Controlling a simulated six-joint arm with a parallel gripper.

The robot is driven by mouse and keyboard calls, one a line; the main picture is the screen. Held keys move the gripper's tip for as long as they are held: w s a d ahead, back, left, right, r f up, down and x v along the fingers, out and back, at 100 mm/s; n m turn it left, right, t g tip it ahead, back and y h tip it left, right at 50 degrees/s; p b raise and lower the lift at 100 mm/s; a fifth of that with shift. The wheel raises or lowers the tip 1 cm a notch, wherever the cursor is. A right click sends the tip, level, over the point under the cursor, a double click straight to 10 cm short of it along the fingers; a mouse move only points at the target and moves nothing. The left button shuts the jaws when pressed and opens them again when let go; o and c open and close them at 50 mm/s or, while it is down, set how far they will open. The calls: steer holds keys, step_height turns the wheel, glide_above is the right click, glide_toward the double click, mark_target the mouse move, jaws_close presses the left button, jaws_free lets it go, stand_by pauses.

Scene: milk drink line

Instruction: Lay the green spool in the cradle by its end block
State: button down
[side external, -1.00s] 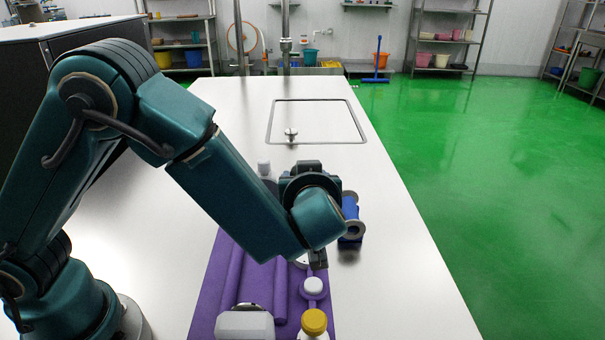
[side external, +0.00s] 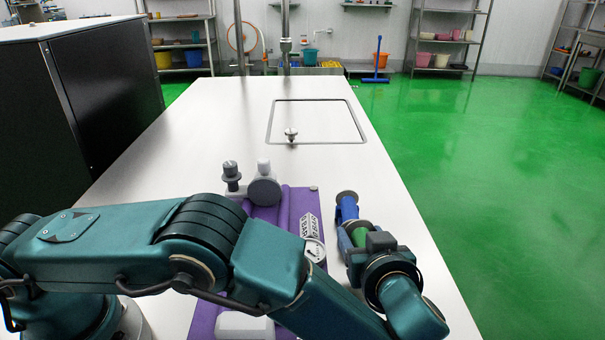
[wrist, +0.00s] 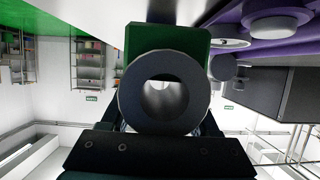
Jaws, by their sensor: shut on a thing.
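The green spool (side external: 360,237) shows as a short green piece just in front of my gripper (side external: 371,243), which is shut on it. In the wrist view a grey round end with a hole (wrist: 128,98) faces the camera, with a green block (wrist: 166,38) behind it. The blue cradle (side external: 344,243) lies beside and partly below the green spool. A blue spool (side external: 348,209) with grey flanges sits at its far part. My gripper hides much of the near end, so I cannot tell whether the green spool touches the cradle.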

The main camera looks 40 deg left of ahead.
steer(key=shift+d+f, duration=0.15)
steer(key=shift+f, duration=1.7)
steer(key=shift+f, duration=0.2)
steer(key=shift+c, duration=0.6)
jaws_free()
